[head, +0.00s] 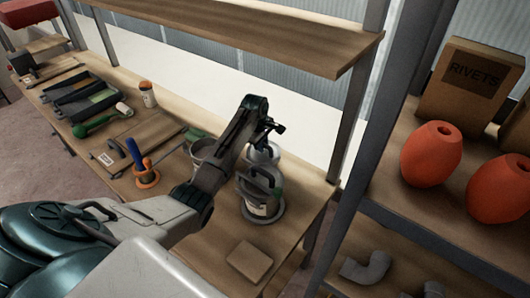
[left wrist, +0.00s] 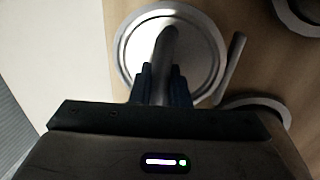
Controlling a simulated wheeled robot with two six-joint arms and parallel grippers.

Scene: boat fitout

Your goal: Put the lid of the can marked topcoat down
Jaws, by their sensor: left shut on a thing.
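In the left wrist view my left gripper (left wrist: 164,88) is shut on the grey handle of a round, pale metal lid (left wrist: 203,52). I cannot tell whether this lid rests on a can or hangs clear. In the head view my left arm reaches over the bench, with the gripper (head: 270,128) partly hidden near a pale can (head: 264,154) at the back. A labelled can (head: 258,207) with a looped handle on top stands in front of it. Another grey can (head: 202,150) stands left, partly behind my arm. No label is readable, so I cannot tell which is topcoat.
A small wooden block (head: 249,261) lies at the bench's near right, with bare wood around it. An overhead shelf (head: 270,35) and a metal post (head: 352,120) bound the space.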

